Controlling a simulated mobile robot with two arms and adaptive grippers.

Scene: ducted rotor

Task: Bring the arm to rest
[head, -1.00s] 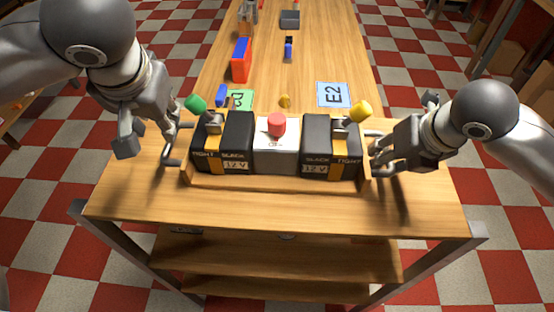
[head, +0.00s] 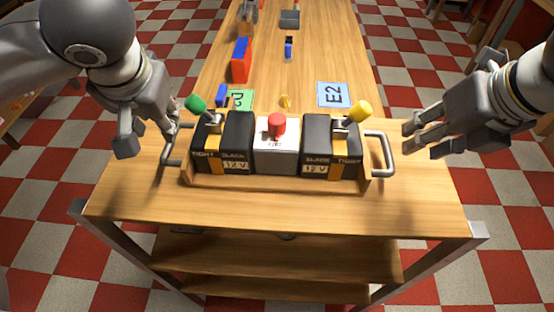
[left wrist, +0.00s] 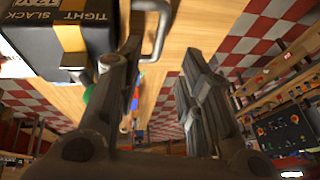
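My right gripper (head: 410,139) is at the right in the head view. It is open and empty, clear of the right metal handle (head: 386,155) of a wooden tray (head: 270,184). My left gripper (head: 147,143) is beside the left handle (head: 170,158). In the left wrist view its fingers are apart with nothing between them, and that handle (left wrist: 166,28) shows just beyond the left finger. The tray holds two black boxes (head: 238,133) (head: 317,133) and a white box (head: 277,160) between them. Green (head: 196,104), red (head: 277,119) and yellow (head: 361,110) knobs stand on top.
The tray sits on a wooden table (head: 277,208). Behind it are a blue E2 card (head: 333,95), a green card (head: 243,99), a small yellow piece (head: 285,101) and a red-and-blue block (head: 241,61). The tabletop in front of the tray is clear.

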